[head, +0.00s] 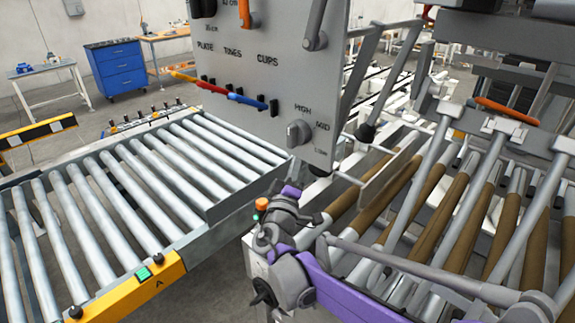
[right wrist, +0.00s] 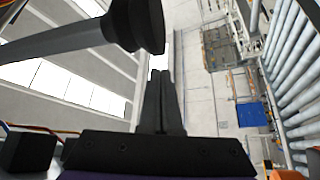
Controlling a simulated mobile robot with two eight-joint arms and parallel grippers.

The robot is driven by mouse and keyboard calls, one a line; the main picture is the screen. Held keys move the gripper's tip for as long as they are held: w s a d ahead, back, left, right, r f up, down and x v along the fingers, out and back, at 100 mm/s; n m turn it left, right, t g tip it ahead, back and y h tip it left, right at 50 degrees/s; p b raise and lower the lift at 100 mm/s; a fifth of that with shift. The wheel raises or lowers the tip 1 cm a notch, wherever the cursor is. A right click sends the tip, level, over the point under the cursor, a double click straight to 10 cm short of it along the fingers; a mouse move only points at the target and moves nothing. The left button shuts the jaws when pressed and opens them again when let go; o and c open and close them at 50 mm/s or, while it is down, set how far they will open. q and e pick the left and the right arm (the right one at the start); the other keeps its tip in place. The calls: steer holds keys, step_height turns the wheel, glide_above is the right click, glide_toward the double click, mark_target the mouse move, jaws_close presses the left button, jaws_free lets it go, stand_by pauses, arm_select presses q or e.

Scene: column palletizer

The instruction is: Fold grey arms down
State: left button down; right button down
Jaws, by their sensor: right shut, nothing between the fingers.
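Several grey arms stand over the brown-and-grey rollers at the right in the head view; one slants up at the right centre (head: 431,153) and another (head: 487,176) stands beside it. A long grey bar (head: 430,264) runs low across the front of these rollers. My right gripper (head: 291,194) is by the near left corner of this roller section. In the right wrist view its fingers (right wrist: 161,78) are shut and empty. A grey rod (right wrist: 60,42) with a black end (right wrist: 138,24) is close to their left, apart from them. My left gripper is out of view.
A grey control panel (head: 262,75) with a dial and coloured levers hangs above my right gripper. A roller conveyor (head: 130,190) with a yellow end (head: 135,285) lies at the left. A blue cabinet (head: 117,70) and workbenches stand behind.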

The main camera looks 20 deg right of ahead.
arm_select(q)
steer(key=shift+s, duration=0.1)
arm_select(e)
steer(key=shift+s+d+f, duration=0.5)
steer(key=shift+s+f, duration=0.05)
steer(key=shift+s, duration=0.25)
